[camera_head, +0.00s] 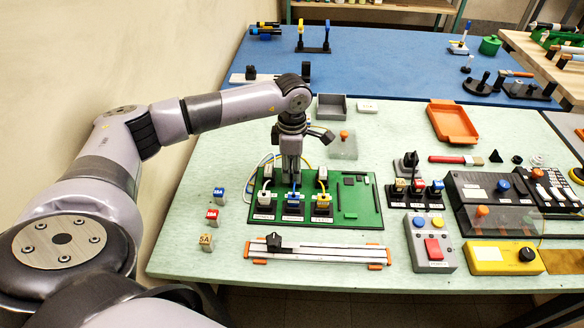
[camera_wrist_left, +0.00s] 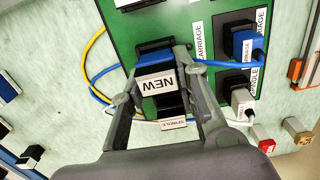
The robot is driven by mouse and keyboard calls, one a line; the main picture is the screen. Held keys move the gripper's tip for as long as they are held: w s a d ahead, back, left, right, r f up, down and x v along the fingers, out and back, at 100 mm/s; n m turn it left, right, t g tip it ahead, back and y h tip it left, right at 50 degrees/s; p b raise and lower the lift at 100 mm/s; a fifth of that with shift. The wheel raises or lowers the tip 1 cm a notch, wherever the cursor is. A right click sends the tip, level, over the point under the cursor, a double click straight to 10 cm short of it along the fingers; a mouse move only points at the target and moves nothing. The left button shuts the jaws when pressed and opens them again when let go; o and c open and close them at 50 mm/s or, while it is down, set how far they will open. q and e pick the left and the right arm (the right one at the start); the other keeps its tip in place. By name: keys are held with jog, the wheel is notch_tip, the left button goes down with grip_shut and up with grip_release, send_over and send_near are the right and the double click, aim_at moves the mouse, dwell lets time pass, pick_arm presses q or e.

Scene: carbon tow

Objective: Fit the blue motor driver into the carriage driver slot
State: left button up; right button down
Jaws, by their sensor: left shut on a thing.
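My left gripper (camera_head: 291,180) reaches down over the back row of the green board (camera_head: 360,205). In the left wrist view, my left gripper (camera_wrist_left: 158,72) is shut on a blue motor driver (camera_wrist_left: 155,65) with a white NEW label. The driver is at a black slot in the middle of the back row, beside a CARRIAGE label (camera_wrist_left: 198,40). The fingers hide its lower edges, and I cannot tell whether it is seated. A black slot with a SPINDLE label (camera_wrist_left: 173,124) lies beside it. My right gripper is not in view.
Front-row plugs are white (camera_head: 265,197), blue (camera_head: 293,198) and yellow (camera_head: 322,199), with loose cables looping behind. Several small fuse blocks (camera_head: 212,216) stand left. A slider rail (camera_head: 330,250) lies in front; control boxes (camera_head: 432,245) stand right.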

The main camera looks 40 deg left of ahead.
pick_arm(q)
jog(key=shift+f+b, duration=0.4)
jog(key=shift+f, duration=0.1)
jog(key=shift+r, duration=0.15)
jog(key=shift+r+p, duration=0.35)
jog(key=shift+r, duration=0.05)
dwell(1.7)
jog(key=shift+f+b, duration=0.6)
jog(key=shift+b, duration=0.1)
jog(key=shift+r, duration=0.3)
jog(key=shift+r+p, duration=0.3)
jog(key=shift+p, duration=0.05)
dwell(1.6)
